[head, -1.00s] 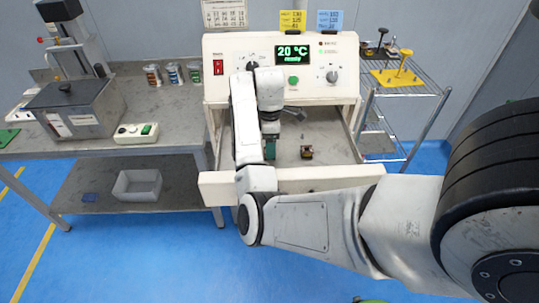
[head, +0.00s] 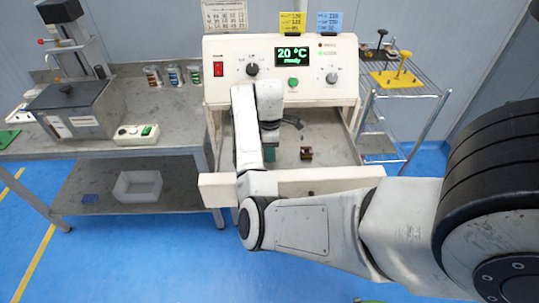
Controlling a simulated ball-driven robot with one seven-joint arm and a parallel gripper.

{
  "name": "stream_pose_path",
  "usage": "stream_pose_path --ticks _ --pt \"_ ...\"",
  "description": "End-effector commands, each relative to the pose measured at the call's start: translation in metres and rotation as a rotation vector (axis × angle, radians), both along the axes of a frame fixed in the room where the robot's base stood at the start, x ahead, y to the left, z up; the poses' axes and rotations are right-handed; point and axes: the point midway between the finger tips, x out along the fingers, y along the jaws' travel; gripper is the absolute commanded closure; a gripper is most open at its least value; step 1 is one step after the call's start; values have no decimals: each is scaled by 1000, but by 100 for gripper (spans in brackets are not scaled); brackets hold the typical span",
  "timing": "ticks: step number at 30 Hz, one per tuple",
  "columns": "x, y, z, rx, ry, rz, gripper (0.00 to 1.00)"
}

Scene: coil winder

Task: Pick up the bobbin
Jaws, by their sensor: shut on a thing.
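My gripper (head: 270,145) is down inside the open bay of the white machine, behind its front bar. It is shut on a small green piece (head: 270,154), which shows just under my dark wrist. The fingertips are too small and too covered to make out. I cannot tell for sure that the green piece is the bobbin. A small dark brown block with a lighter middle (head: 306,153) stands on the bay floor to the right, apart from my gripper.
The machine's panel (head: 282,70) rises behind the bay, its display reading 20 °C. The pale front bar (head: 330,181) crosses in front. A bench with a grey box (head: 75,108) and several small cans is left. A wire rack (head: 405,95) stands right.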

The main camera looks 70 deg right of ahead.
Motion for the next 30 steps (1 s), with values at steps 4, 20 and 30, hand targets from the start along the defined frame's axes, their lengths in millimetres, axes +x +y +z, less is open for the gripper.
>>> stream_pose_path --ticks 4,20,30 --pt "0 0 0 0 0 0 89" --pt "0 -1 24 -3 -2 -1 89" --pt "-23 30 87 -1 -1 2 89"
